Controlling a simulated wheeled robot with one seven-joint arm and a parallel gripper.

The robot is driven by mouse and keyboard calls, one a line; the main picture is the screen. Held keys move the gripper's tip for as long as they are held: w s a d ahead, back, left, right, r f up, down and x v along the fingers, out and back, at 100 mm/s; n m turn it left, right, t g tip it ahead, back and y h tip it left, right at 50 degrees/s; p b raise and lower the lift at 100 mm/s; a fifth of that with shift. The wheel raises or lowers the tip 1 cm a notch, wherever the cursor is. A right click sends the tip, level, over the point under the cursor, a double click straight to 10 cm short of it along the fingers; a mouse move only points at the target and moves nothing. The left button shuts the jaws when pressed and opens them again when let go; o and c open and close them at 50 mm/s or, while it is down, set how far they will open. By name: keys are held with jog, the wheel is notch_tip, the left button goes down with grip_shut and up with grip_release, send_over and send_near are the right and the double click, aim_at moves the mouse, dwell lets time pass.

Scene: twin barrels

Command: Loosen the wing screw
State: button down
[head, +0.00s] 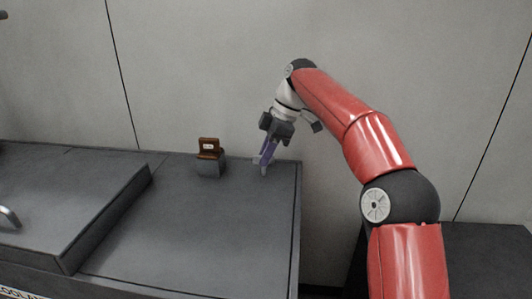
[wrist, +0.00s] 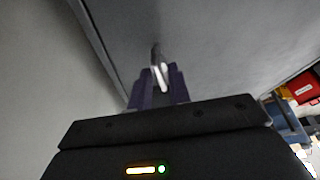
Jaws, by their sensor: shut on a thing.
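My gripper (head: 264,160) is at the back right corner of the dark grey bench top, with its purple fingers pointing down. In the wrist view, my gripper (wrist: 159,85) is shut on a small pale grey metal piece, which I take to be the wing screw (wrist: 160,68). Its bright edge shows between the fingertips. The fingers hide part of it, and its shape and thread cannot be made out. In the head view it is too small to tell apart from the fingertips.
A brown block on a grey base (head: 209,158) stands left of my gripper. A raised grey slab (head: 70,200) with a metal handle (head: 9,216) fills the left. The bench top (head: 200,235) between is clear. A pale wall stands close behind. A red box (wrist: 303,88) shows far off.

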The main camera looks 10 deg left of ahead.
jog(key=shift+w+a+f+n+g+h, duration=0.1)
jog(key=shift+n+g+h, duration=0.25)
jog(key=shift+n, duration=0.7)
jog(key=shift+n+g+h, duration=0.15)
jog(key=shift+n+g, duration=0.3)
jog(key=shift+n, duration=0.6)
jog(key=c, duration=1.6)
grip_release()
jog(key=shift+o, duration=0.2)
